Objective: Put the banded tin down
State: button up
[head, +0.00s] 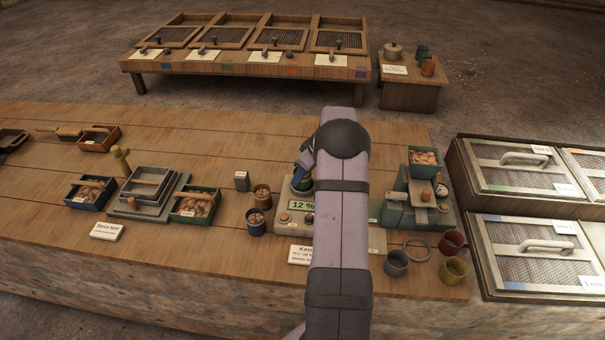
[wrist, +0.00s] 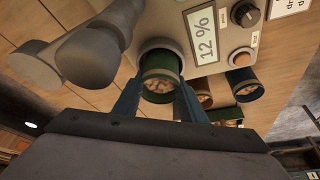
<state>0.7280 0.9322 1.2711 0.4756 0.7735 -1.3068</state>
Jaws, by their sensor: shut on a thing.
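My gripper (wrist: 159,98) has its two blue fingers on either side of a green tin (wrist: 162,92) of pale kernels and is shut on it. The tin is at the round well of the pale meter (wrist: 218,38), whose display reads 12 %. I cannot tell if its base touches the meter. In the head view my gripper (head: 305,164) is over the left end of the meter (head: 326,209), and my arm hides much of the meter.
A brown tin (head: 262,198) and a blue tin (head: 256,224), both filled, stand left of the meter. Bench planks behind the meter are clear.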

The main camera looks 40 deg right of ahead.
jog(key=shift+f, duration=0.15)
jog(key=o, duration=1.2)
jog(key=shift+p, duration=0.3)
jog(key=shift+s+d+r+b, duration=0.1)
jog(key=shift+r+b, duration=0.25)
jog(key=shift+b, duration=0.1)
jog(key=b+v, duration=0.2)
jog(key=v, duration=0.4)
jog(key=shift+s+d+r+b, duration=0.2)
jog(key=shift+s+d+b, duration=0.05)
jog(key=shift+b, duration=0.05)
